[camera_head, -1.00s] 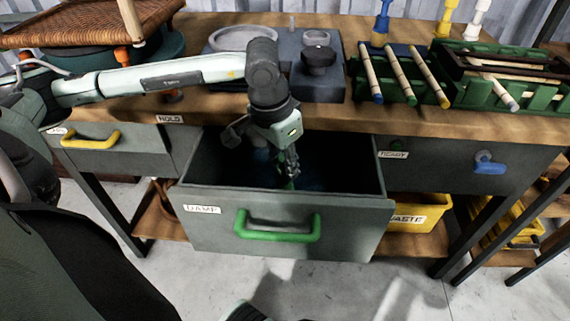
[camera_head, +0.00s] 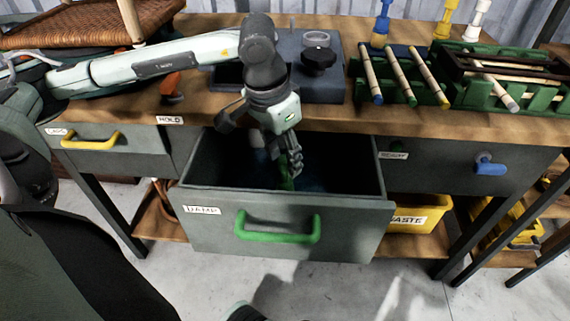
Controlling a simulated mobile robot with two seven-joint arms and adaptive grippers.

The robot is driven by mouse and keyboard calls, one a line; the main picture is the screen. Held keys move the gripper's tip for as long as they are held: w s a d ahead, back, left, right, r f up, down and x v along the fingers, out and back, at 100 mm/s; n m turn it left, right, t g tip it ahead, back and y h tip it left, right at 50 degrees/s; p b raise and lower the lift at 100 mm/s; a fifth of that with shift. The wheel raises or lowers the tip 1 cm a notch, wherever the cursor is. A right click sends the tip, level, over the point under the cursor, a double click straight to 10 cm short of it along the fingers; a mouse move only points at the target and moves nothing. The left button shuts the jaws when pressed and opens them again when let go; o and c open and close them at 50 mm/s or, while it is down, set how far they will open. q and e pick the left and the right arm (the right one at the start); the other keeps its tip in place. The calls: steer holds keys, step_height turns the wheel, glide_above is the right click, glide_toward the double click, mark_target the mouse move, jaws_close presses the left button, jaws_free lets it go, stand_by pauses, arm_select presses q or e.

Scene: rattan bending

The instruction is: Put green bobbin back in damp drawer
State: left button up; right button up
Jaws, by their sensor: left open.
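The damp drawer (camera_head: 220,232) is pulled open below the bench top, with a green handle and a "DAMP" label on its front. My left gripper (camera_head: 291,168) reaches down into the drawer opening from above and is open. The green bobbin (camera_head: 287,184) shows as a small patch of green inside the drawer, just below the fingers. I cannot tell whether it touches them. The drawer's floor is dark and mostly hidden by the front panel. My right gripper is not in view.
A grey block with a black knob (camera_head: 318,60) stands on the bench behind the drawer. A green rack (camera_head: 480,95) with rods is at the right. A closed drawer with a yellow handle (camera_head: 92,140) is at left. A yellow waste bin (camera_head: 418,215) sits on the lower shelf.

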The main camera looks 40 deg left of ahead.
arm_select(q)
step_height(320, 180, up, 8)
steer(key=s, duration=0.1)
steer(key=shift+s+a+r, duration=0.15)
steer(key=shift+s+r, duration=0.1)
